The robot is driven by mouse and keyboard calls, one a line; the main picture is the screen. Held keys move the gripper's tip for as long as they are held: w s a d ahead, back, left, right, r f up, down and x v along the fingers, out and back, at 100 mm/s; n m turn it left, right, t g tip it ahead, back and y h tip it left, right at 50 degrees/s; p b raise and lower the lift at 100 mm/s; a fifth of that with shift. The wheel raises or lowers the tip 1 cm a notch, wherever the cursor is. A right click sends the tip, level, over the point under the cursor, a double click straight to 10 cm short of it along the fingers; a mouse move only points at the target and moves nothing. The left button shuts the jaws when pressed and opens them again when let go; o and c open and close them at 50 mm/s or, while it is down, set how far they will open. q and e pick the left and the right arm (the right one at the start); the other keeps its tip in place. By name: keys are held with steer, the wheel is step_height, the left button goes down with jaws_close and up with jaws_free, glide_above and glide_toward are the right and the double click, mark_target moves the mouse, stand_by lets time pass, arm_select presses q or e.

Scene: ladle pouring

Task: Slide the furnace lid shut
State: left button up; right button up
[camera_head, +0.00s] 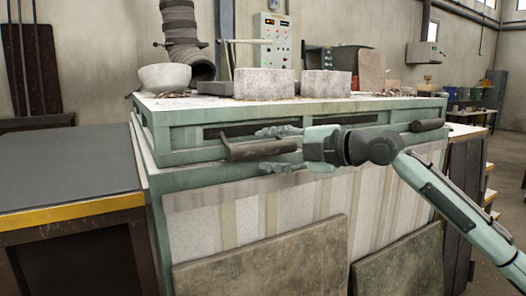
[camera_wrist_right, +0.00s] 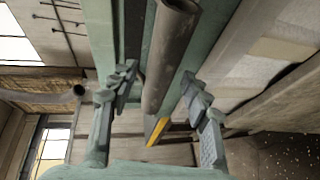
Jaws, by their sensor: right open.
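The furnace (camera_head: 195,220) has a pale panelled front. Its green-framed lid (camera_head: 185,140) lies on top, and any opening under it is hidden from here. A brown bar handle (camera_head: 240,151) sticks out at the lid's left front, and a second handle (camera_head: 428,125) is at its right front. My right gripper (camera_head: 268,149) is open, with one finger above and one below the left handle. In the right wrist view the handle (camera_wrist_right: 172,40) runs between the spread fingers (camera_wrist_right: 158,88), with gaps on both sides. My left gripper is not in view.
Pale bricks (camera_head: 263,84), a bowl (camera_head: 164,77) and rubble stand on the lid. A dark table (camera_head: 60,165) with a yellow edge adjoins at left. Stone slabs (camera_head: 265,258) lean against the furnace front. A control box (camera_head: 274,38) hangs behind.

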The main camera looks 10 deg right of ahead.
steer(key=v, duration=1)
steer(key=shift+s, duration=0.1)
step_height(320, 180, down, 37)
steer(key=s+d+m+g+h, duration=0.1)
steer(key=s+m+g+h, duration=0.35)
steer(key=m, duration=0.85)
steer(key=s+d+f+m+g+h, duration=0.1)
steer(key=s+d+f+m+h, duration=0.1)
steer(key=s+f, duration=0.5)
steer(key=s+d+f+m+g+h, duration=0.2)
steer(key=s+f+m, duration=0.3)
steer(key=s+f, duration=0.3)
steer(key=s+d+f+m+g+h, duration=0.1)
steer(key=s+d+f+m+h, duration=0.3)
steer(key=s+f, duration=0.4)
steer(key=shift+s, duration=0.5)
